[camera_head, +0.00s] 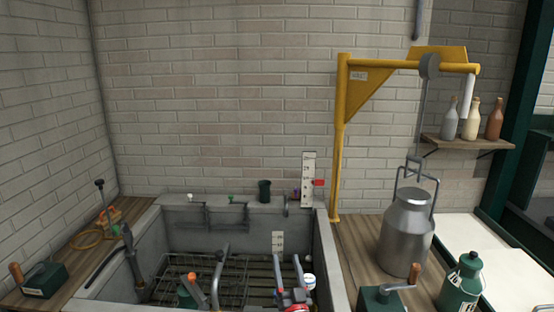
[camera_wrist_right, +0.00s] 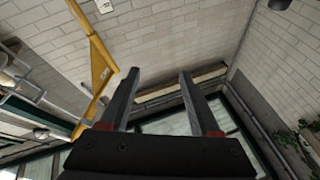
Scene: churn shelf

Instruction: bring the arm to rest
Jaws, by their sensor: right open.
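My right gripper (camera_head: 288,259) shows at the bottom of the head view, in front of the sink basin. Its two grey fingers point up and stand apart, with red at their bases. In the right wrist view, the open fingers (camera_wrist_right: 159,74) have nothing between them; brick wall and a shelf show far beyond. The gripper appears clear of contact in that view. The rest of the right arm is mostly cut off by the lower edge of the head view. I cannot make out my left gripper.
The stone sink (camera_head: 180,230) holds a wire rack (camera_head: 235,278). A yellow hoist (camera_head: 341,150) stands right of it, beside a metal churn (camera_head: 404,235), a green can (camera_head: 459,284) and a green box with a crank (camera_head: 380,298). Bottles stand on a wall shelf (camera_head: 465,144).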

